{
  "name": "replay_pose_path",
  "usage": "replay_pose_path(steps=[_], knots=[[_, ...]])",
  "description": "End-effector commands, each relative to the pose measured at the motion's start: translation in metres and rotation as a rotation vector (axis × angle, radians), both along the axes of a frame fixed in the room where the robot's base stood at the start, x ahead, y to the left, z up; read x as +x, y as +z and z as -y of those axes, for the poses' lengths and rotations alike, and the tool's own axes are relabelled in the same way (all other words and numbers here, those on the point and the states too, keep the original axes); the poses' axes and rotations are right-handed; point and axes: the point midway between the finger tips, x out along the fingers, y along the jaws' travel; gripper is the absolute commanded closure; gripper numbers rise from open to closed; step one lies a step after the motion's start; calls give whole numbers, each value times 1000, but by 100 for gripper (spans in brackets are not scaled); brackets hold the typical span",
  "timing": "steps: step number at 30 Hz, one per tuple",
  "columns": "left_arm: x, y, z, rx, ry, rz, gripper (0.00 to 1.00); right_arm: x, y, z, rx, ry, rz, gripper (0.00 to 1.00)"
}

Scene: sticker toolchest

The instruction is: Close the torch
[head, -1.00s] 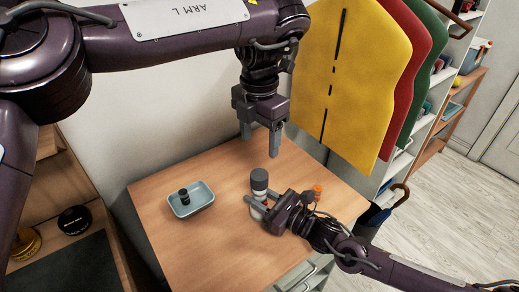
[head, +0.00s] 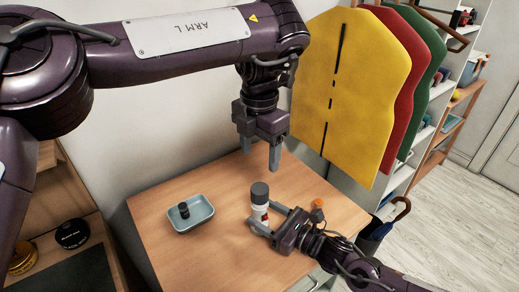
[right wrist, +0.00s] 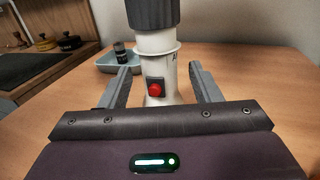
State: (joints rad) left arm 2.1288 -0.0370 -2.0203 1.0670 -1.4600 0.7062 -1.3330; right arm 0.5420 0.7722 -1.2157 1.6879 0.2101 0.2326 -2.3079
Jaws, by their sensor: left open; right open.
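The torch (head: 260,212) stands upright on the wooden table top, with a white body and a dark grey head (head: 260,190) on top. In the right wrist view its white body (right wrist: 157,68) has a red button (right wrist: 155,89); the top of the head is cut off. I cannot tell how tightly the head sits. My right gripper (head: 267,217) is open low at the torch, one finger on each side, with visible gaps in the right wrist view. My left gripper (head: 260,158) is open and empty, pointing down above the torch.
A blue-grey tray (head: 207,219) holding a small black cylinder (head: 184,210) stands left of the torch. A small orange-topped object (head: 317,204) is just beyond my right gripper. Yellow, red and green panels (head: 350,90) hang behind at the right. The table's front left is clear.

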Motion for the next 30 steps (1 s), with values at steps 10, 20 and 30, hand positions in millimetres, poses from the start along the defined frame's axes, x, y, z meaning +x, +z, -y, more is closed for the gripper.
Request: replay_pose_path(steps=[10, 20, 30], knots=[[0, -10, 0, 0, 0, 0, 37, -31, -1, 42, 0, 0, -1, 43], [0, -10, 0, 0, 0, 0, 37, -34, 0, 45, 1, 0, 0, 43], [0, -10, 0, 0, -1, 0, 37, -33, 0, 46, 0, 0, 0, 43]])
